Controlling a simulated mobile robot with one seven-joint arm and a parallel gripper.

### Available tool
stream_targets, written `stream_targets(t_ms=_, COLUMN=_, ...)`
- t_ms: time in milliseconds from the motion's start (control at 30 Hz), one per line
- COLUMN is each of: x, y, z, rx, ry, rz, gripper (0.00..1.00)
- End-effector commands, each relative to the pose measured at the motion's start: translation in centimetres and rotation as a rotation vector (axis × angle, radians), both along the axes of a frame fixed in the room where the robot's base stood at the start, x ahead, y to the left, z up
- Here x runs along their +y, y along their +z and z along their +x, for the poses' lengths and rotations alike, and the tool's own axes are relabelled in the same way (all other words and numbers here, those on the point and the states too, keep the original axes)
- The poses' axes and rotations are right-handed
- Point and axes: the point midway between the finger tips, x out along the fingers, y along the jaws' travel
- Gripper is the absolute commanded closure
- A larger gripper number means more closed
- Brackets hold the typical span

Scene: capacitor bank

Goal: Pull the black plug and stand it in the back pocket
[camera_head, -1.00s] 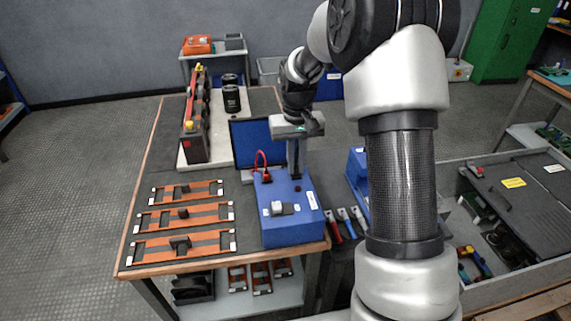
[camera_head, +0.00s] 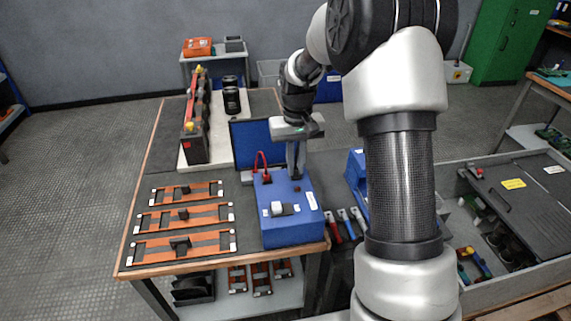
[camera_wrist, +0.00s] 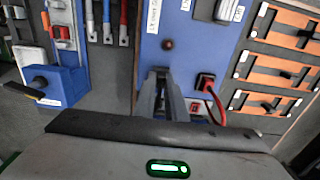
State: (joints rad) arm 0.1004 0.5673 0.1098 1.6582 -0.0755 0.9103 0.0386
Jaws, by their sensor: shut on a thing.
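My gripper (camera_head: 296,176) points down at the back part of the blue box's top (camera_head: 284,231), beside the plug with the red lead (camera_head: 266,177). In the wrist view, its two grey fingers (camera_wrist: 163,75) are close together over the blue panel (camera_wrist: 150,20). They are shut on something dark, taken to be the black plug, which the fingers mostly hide. I cannot tell whether it is still seated in the box. The red-lead plug (camera_wrist: 205,82) sits apart, to the right of the fingers. I cannot make out the back pocket for certain.
A dark red round button (camera_wrist: 168,44) and a white-grey switch (camera_head: 282,209) are on the box top. Several orange-and-black strips (camera_head: 184,215) lie to its left. A blue screen panel (camera_head: 249,143) stands behind. Red and blue handled tools (camera_head: 340,226) lie to the right.

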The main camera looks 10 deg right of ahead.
Motion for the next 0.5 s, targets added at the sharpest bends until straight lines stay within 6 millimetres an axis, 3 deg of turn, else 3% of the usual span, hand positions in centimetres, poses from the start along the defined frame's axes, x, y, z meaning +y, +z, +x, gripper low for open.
stream_targets(t_ms=33, x=0.0, y=-1.39, z=-0.47, rx=0.017, ry=0.0, rz=0.001, gripper=1.0)
stream_targets(t_ms=233, x=-0.01, y=-1.45, z=-0.46, rx=0.016, ry=0.0, rz=0.001, gripper=1.0)
stream_targets(t_ms=267, x=-0.01, y=-1.45, z=-0.46, rx=0.016, ry=0.0, rz=0.001, gripper=0.84)
stream_targets(t_ms=333, x=-0.01, y=-1.46, z=-0.46, rx=0.016, ry=0.0, rz=0.001, gripper=0.72)
stream_targets(t_ms=500, x=-0.02, y=-1.09, z=-0.44, rx=0.015, ry=0.0, rz=0.001, gripper=0.71)
